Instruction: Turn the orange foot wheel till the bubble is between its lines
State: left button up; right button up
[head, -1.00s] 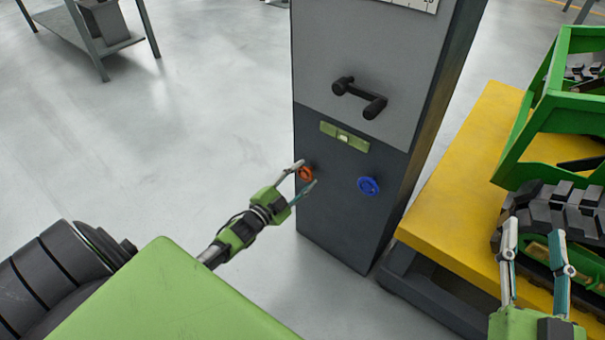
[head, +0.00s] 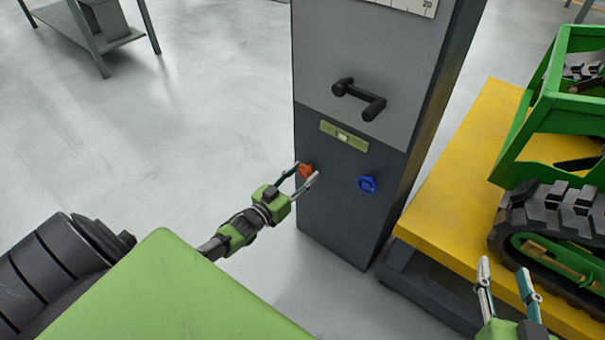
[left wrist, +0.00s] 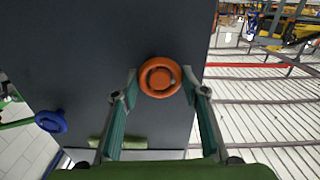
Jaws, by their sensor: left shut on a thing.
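The orange foot wheel (head: 305,170) is on the lower front of a dark grey column. My left gripper (head: 306,172) is shut on this wheel, one finger on each side of its rim. In the left wrist view the orange wheel (left wrist: 160,77) sits between the fingertips (left wrist: 160,82). The green level (head: 343,136) is above the wheels, with a small pale vial window; the bubble and its lines are too small to read. It also shows in the left wrist view (left wrist: 117,143), partly hidden. My right gripper (head: 505,273) is open and empty at the lower right.
A blue wheel (head: 367,184) sits right of the orange one on the column (head: 340,215). A black crank handle (head: 358,99) is above the level. A yellow platform (head: 440,215) with a green tracked carrier (head: 540,120) stands at right. The floor to the left is open.

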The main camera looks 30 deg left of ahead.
pick_arm(q)
jog(key=shift+n, duration=0.6)
pick_arm(e)
jog(key=shift+f, duration=0.15)
pick_arm(q)
jog(key=o, duration=1.1)
jog(key=shift+o, duration=0.2)
pick_arm(e)
jog(key=shift+s+f, duration=0.15)
pick_arm(q)
jog(key=s, duration=1.2)
jog(key=shift+a, duration=0.45)
